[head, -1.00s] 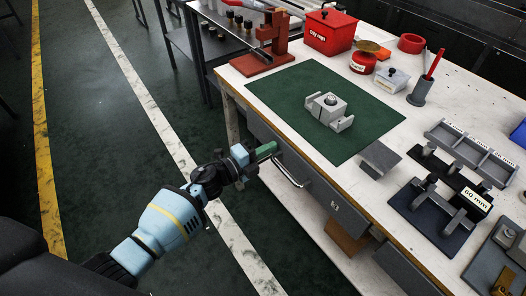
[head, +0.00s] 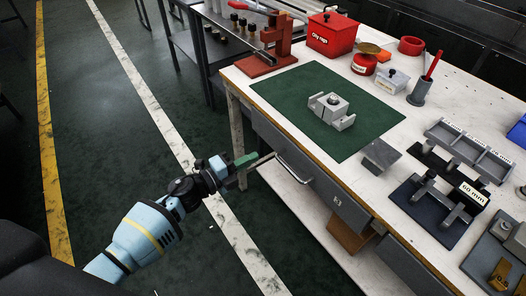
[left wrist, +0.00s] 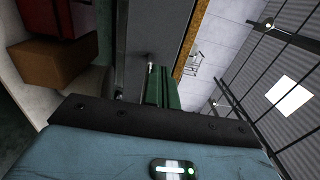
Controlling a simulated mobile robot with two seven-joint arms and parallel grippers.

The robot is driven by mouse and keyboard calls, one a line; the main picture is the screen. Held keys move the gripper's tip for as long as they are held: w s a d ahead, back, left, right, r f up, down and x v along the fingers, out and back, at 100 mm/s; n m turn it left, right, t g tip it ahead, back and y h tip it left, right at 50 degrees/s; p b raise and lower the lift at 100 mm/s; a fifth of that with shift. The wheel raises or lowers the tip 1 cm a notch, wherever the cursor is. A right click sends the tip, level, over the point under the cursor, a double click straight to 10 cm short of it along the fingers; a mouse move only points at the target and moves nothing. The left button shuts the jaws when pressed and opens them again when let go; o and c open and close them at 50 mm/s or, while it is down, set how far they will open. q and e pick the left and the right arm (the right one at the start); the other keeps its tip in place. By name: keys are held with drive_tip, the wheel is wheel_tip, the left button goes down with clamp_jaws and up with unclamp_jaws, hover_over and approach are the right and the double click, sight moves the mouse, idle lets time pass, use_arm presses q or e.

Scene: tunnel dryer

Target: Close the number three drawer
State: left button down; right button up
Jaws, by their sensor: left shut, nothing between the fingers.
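A grey drawer front (head: 318,187) with a metal bar handle (head: 292,170) sits under the near edge of the workbench. It looks about flush with the bench edge. A small label (head: 337,200) is on it, too small to read. A second grey drawer front (head: 405,262) lies farther right, partly out of view. My left gripper (head: 246,160), with green fingers, is shut and empty, just left of the handle's end. In the left wrist view the green fingers (left wrist: 160,88) point toward a dark grey front (left wrist: 150,32). My right gripper is not in view.
The bench top holds a green mat (head: 285,92) with a grey metal part (head: 331,108), a red box (head: 331,35) and several fixtures. A brown box (head: 350,234) stands on the lower shelf. The floor left of the bench is free.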

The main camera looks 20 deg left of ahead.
use_arm(q)
drive_tip(key=v, duration=0.5)
drive_tip(key=shift+s+a, duration=0.2)
drive_tip(key=shift+a, duration=0.1)
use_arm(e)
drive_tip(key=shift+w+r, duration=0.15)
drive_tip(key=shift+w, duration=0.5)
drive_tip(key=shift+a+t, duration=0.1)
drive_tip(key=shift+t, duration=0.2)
use_arm(q)
drive_tip(key=shift+f, duration=0.1)
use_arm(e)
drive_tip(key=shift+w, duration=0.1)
